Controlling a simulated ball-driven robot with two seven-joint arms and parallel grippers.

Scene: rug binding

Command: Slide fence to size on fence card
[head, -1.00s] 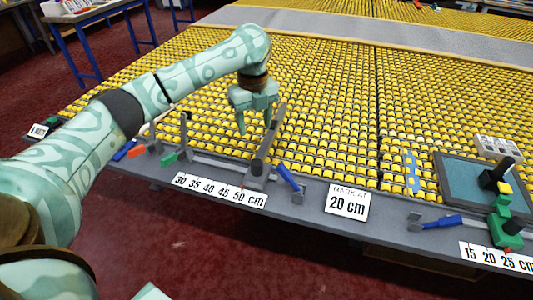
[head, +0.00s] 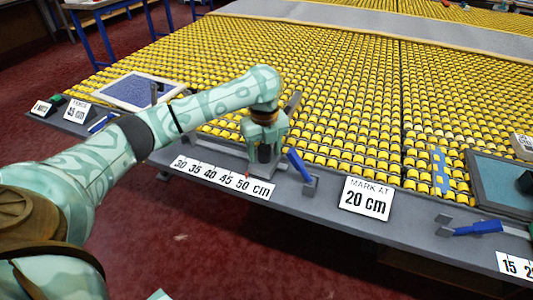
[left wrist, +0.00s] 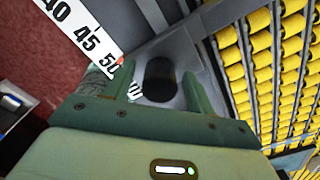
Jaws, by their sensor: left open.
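The fence is a grey bar (head: 291,104) reaching back over the rollers, with a dark round knob (left wrist: 158,82) on its near end. My left gripper (head: 264,152) is lowered over that end. In the left wrist view my left gripper (left wrist: 155,76) is open, one finger on each side of the knob. I cannot tell whether they touch it. The white scale (head: 222,178) reads 30 to 50 cm. A small red pointer (left wrist: 121,60) sits by the 50. The fence card (head: 76,110) stands far left; its number is too small to read surely. My right gripper is out of view.
A blue-handled lever (head: 299,165) stands just right of the fence. A "MARK AT 20 cm" card (head: 366,198) and another blue lever (head: 477,228) are further right. A framed blue panel (head: 137,91) lies back left. Yellow rollers cover the table behind.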

